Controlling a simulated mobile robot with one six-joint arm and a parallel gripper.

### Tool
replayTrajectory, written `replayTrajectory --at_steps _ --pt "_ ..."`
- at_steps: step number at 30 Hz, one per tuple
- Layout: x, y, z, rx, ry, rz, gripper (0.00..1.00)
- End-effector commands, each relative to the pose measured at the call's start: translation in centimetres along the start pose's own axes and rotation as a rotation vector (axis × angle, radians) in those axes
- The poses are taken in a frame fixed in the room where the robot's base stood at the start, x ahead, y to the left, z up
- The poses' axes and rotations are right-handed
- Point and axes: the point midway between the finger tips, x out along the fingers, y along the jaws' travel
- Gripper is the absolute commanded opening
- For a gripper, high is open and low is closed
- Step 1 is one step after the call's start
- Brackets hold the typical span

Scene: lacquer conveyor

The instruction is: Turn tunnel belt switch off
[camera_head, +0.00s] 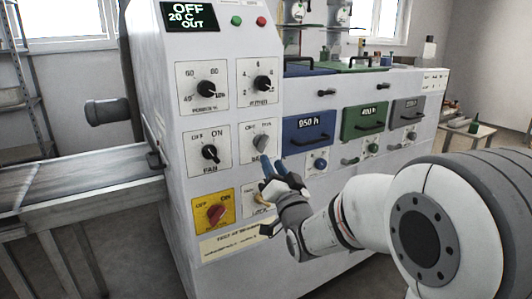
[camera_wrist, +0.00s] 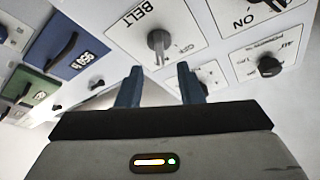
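The belt switch is a grey knob (camera_head: 262,142) on a white plate in the right column of the machine's control panel. Its plate has an OFF mark at the upper left and another mark at the upper right. In the wrist view the same knob (camera_wrist: 159,42) sits by the word BELT, its narrow grip pointing down the picture; which mark it points to is hard to read. My gripper (camera_head: 273,165) is open and empty, its blue fingers just below the knob. In the wrist view the fingertips (camera_wrist: 158,75) are spread, with the knob beyond them and apart from them.
A black fan knob (camera_head: 210,153) is left of the belt switch, and a red switch on a yellow plate (camera_head: 214,212) is below that. A display (camera_head: 188,16) reads OFF, 20 C, OUT. Blue (camera_head: 309,131) and green drawers are at right; a conveyor (camera_head: 85,180) is at left.

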Motion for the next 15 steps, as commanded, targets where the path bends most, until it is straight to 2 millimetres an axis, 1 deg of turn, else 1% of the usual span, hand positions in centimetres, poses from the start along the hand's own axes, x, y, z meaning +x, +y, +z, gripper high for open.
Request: replayTrajectory --at_steps 3,9,12,15 --pt "2.1 -0.1 -0.1 0.0 0.0 0.0 0.34" --pt "5.1 -0.1 -0.1 -0.001 -0.001 0.001 0.34" --pt "6.0 -0.1 -0.1 -0.001 -0.002 0.002 0.34" --pt "6.5 0.0 0.0 -0.001 -0.002 0.002 0.34"
